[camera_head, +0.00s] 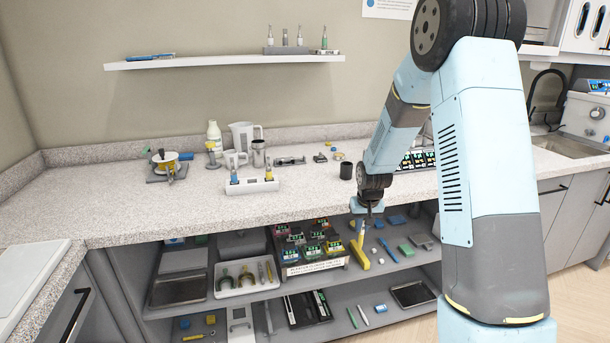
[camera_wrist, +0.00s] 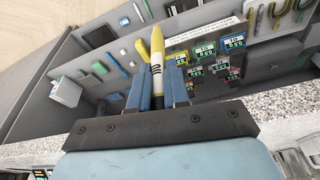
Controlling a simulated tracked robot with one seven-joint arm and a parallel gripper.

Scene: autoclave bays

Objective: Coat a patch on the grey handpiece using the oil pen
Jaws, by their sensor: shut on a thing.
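My gripper (camera_wrist: 157,82) is shut on a pen-like thing with a white body, dark lettering and a yellow pointed end, which I take to be the oil pen (camera_wrist: 157,66). Its yellow end points away from the wrist. In the head view my gripper (camera_head: 364,215) hangs at the counter's front edge, before the open shelf, with the pen pointing down. Several slim upright handpieces (camera_head: 299,38) stand on the wall shelf, and two coloured upright pieces stand in a white rack (camera_head: 252,187) on the counter. I cannot tell which one is the grey handpiece.
A yellow block (camera_head: 360,257) stands on the shelf just below the pen. Left of it is a labelled rack of small dark boxes (camera_head: 318,266), then a white tray (camera_head: 246,291). The counter's front edge is close behind my gripper.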

